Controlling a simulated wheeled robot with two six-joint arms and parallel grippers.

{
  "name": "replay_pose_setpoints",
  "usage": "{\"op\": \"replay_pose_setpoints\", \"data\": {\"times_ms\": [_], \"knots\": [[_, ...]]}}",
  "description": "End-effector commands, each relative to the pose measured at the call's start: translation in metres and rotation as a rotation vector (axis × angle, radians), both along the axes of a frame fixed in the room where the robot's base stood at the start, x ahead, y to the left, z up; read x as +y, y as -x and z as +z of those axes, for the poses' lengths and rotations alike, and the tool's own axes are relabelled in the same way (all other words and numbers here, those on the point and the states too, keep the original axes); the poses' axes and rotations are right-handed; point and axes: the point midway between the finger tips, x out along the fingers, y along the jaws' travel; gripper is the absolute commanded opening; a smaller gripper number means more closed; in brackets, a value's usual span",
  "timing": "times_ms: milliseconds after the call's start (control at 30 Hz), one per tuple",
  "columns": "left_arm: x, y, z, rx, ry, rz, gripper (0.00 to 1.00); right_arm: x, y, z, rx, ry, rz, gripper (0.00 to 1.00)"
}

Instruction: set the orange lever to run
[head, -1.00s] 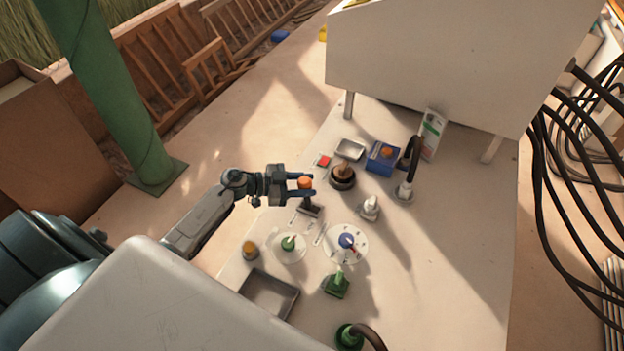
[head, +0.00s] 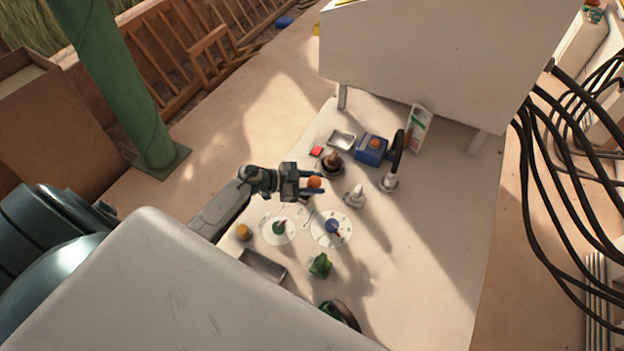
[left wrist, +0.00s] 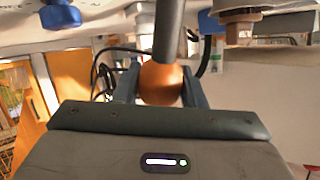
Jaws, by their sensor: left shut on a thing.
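The orange lever's round knob (head: 314,182) sits between the fingers of my left gripper (head: 312,184), which is shut on it. In the left wrist view the orange knob (left wrist: 161,82) lies between the two fingers, with its dark grey shaft (left wrist: 169,30) running up from it. The lever's base and its run marking are mostly hidden by the gripper in the head view. My right gripper is not in view.
Near the lever are a green-knob dial (head: 279,228), a blue-knob dial (head: 332,227), a white-grey knob (head: 354,196) and a dark round base with a brown knob (head: 332,162). A blue box (head: 371,150) and a black-handled lever (head: 397,155) stand farther back. A metal tray (head: 262,266) lies in front.

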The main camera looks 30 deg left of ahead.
Motion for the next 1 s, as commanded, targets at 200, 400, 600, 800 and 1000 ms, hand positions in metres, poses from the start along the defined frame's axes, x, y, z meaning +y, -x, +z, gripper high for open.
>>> {"op": "replay_pose_setpoints", "data": {"times_ms": [200, 400, 600, 800, 1000], "knots": [[-0.002, 0.002, -0.003, 0.004, 0.003, -0.002, 0.0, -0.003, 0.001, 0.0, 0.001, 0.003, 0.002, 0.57], [-0.002, 0.002, -0.003, 0.006, 0.002, -0.002, 0.47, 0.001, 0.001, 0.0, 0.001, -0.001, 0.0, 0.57], [-0.001, 0.001, -0.002, 0.003, 0.001, -0.001, 0.57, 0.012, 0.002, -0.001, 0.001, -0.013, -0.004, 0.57], [0.002, 0.003, -0.001, 0.003, -0.001, -0.001, 0.57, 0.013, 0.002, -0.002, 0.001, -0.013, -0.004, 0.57], [0.024, 0.023, 0.006, 0.003, -0.005, -0.002, 0.57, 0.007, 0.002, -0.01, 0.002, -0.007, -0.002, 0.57]]}}
